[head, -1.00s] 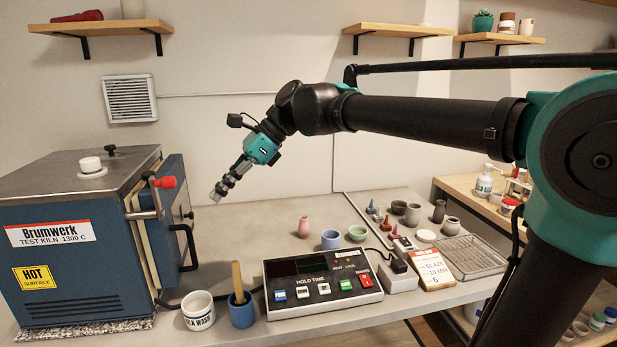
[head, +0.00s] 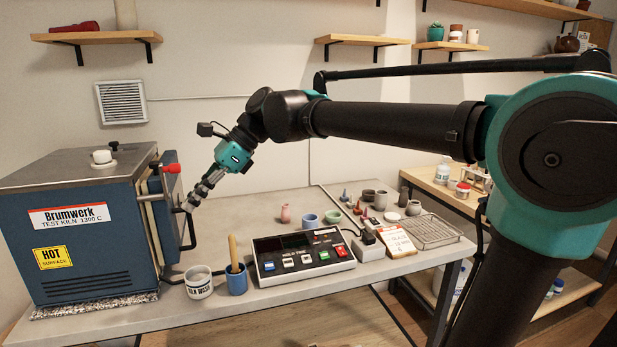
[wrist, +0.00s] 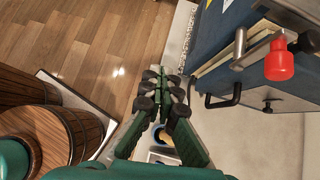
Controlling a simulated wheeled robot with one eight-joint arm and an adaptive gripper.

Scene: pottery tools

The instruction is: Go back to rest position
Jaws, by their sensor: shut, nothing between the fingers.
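My gripper (head: 192,203) is in the air above the left part of the table (head: 240,213), near the kiln's door handle in the head view. It is shut and empty. The wrist view shows its green and black fingers (wrist: 160,82) together. The blue kiln (head: 90,225) stands at the left of the table, and its black handle (wrist: 222,100) shows to the right of the fingers in the wrist view. I cannot tell the exact gap between gripper and handle.
A control box (head: 303,255) sits at the table's front, beside a blue cup with a wooden stick (head: 236,280) and a white jar (head: 199,284). Small pots and a wire rack (head: 432,231) are at the right. Wooden barrels (wrist: 75,130) show in the wrist view.

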